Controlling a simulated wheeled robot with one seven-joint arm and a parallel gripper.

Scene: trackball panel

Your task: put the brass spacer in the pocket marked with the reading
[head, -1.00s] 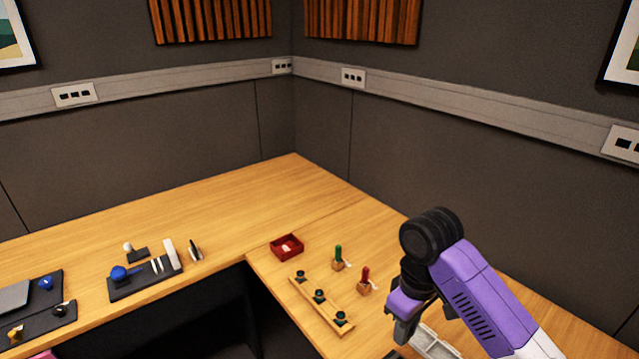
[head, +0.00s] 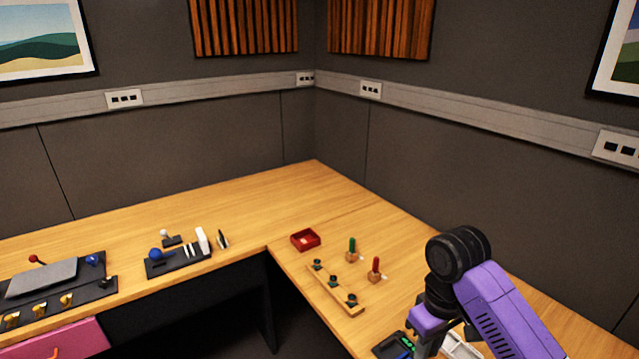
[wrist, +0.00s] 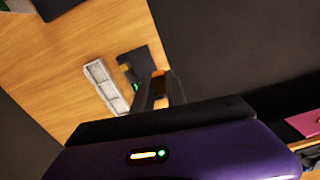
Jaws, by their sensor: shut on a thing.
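My gripper (wrist: 162,80) is shut on a small brass-coloured piece, the brass spacer (wrist: 158,73), which shows only in part at the fingertips in the wrist view. The pale pocketed tray (wrist: 104,85) lies on the desk to the left of the fingers, and its pocket marks are too small to read. A dark device (wrist: 137,62) with a green display lies beside the tray, partly behind the fingers. In the head view, my gripper (head: 425,342) is at the bottom right, between the device (head: 392,346) and the tray (head: 460,348). The spacer cannot be made out there.
A wooden strip with dark knobs (head: 335,290), a green-handled piece (head: 352,250), a red-handled piece (head: 375,270) and a red box (head: 305,240) stand on the desk. Dark panels (head: 60,300) with controls lie at the left. Bare desk lies behind the red box.

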